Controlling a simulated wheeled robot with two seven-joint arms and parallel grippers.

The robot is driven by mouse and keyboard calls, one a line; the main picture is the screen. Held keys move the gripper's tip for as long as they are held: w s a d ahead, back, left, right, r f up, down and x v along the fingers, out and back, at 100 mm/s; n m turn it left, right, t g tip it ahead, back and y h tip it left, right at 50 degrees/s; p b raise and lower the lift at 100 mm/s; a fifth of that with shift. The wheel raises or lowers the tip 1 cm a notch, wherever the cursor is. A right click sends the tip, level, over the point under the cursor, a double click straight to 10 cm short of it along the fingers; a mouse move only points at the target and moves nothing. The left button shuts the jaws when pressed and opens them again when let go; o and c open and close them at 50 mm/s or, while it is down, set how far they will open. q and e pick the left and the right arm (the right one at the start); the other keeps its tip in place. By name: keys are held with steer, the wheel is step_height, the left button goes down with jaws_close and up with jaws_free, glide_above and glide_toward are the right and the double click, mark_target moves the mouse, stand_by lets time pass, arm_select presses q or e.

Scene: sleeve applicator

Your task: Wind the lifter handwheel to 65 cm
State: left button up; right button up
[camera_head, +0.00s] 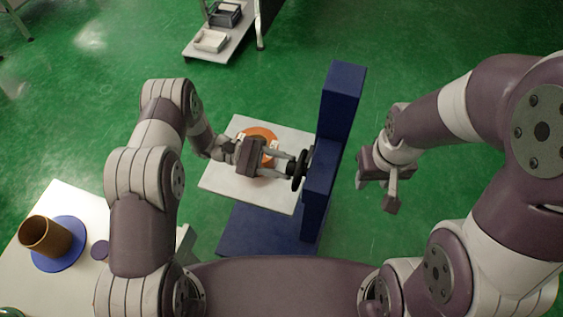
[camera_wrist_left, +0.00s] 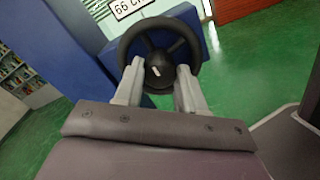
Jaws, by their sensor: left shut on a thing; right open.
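The black handwheel (camera_head: 301,170) is on the side of the blue lifter column (camera_head: 338,110). In the left wrist view the handwheel rim (camera_wrist_left: 124,45) and its spokes face me. My left gripper (camera_head: 288,171) is shut on the handwheel's central hub (camera_wrist_left: 158,72), with a finger on either side of it. A white sign (camera_wrist_left: 130,7) above the wheel reads "66 C" before the frame cuts it off. The lifter's pale platform (camera_head: 222,180) lies under my left gripper. My right gripper (camera_head: 376,193) is open and empty, to the right of the column.
A white table (camera_head: 75,197) at the lower left holds a brown cup (camera_head: 45,236) on a blue disc (camera_head: 73,255). A shelf with trays (camera_head: 211,40) stands at the back. Green floor is clear on the right.

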arm_select(q)
steer(key=shift+n+p, duration=1.5)
steer(key=shift+n, duration=0.3)
steer(key=o, duration=1.1)
steer(key=shift+c, duration=0.2)
